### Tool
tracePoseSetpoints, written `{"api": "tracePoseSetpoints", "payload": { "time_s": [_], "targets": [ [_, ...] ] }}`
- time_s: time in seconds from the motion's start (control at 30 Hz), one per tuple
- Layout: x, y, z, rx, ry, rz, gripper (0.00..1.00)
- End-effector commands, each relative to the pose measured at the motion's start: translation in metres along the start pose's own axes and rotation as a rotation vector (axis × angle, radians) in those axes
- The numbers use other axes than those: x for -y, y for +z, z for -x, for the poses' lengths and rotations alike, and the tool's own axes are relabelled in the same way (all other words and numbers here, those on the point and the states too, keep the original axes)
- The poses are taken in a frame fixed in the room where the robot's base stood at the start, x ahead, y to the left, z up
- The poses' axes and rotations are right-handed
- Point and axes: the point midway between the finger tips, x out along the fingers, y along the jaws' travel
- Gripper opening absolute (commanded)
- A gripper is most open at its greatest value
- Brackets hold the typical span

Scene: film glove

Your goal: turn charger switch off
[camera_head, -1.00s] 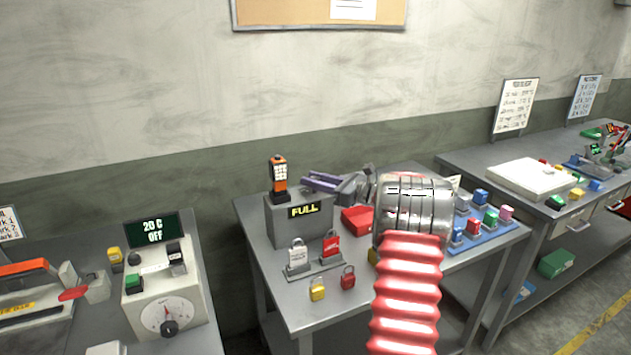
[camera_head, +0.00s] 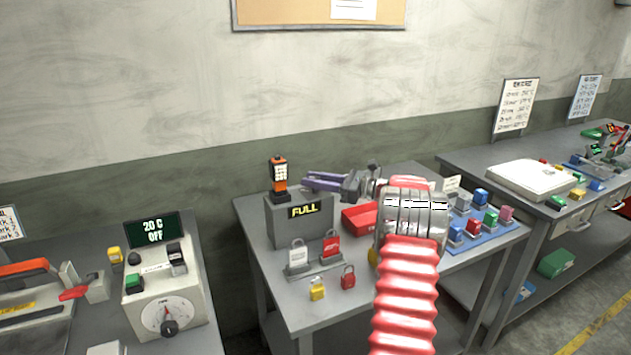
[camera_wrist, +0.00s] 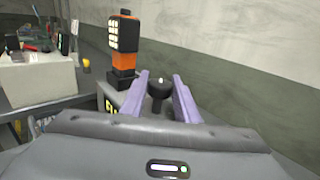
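The charger (camera_head: 289,222) is a grey box with a yellow "FULL" display (camera_head: 304,211) on the middle bench. An orange and black handheld device (camera_head: 279,178) stands upright on it; it also shows in the wrist view (camera_wrist: 125,45). My gripper (camera_head: 308,181) has purple fingers and is over the charger's right side, right of the device. In the wrist view, my gripper (camera_wrist: 161,76) is open, its fingers on either side of a black switch-like knob (camera_wrist: 159,90) with a pale tip. I cannot tell whether they touch it. The head view does not show this knob clearly.
Padlocks on a stand (camera_head: 314,262) and loose yellow (camera_head: 317,290) and red (camera_head: 348,279) padlocks are in front of the charger. A red tray (camera_head: 358,218) and a blue tray (camera_head: 487,236) lie to its right. A control box (camera_head: 165,300) stands left.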

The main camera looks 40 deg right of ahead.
Motion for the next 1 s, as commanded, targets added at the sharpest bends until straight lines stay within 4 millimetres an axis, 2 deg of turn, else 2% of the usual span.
{"api": "tracePoseSetpoints", "payload": {
  "time_s": [0.03, 0.23, 0.6, 0.77, 1.0],
  "targets": [
    [0.000, 0.000, 0.000, 0.000, 0.001, 0.000, 0.32],
    [0.000, 0.000, 0.000, 0.000, 0.000, 0.000, 0.46],
    [0.000, 0.000, 0.004, 0.000, -0.002, 0.000, 0.47],
    [0.001, 0.000, 0.021, -0.001, -0.004, 0.000, 0.47],
    [0.001, 0.000, 0.060, 0.000, -0.004, 0.000, 0.47]
  ]
}}
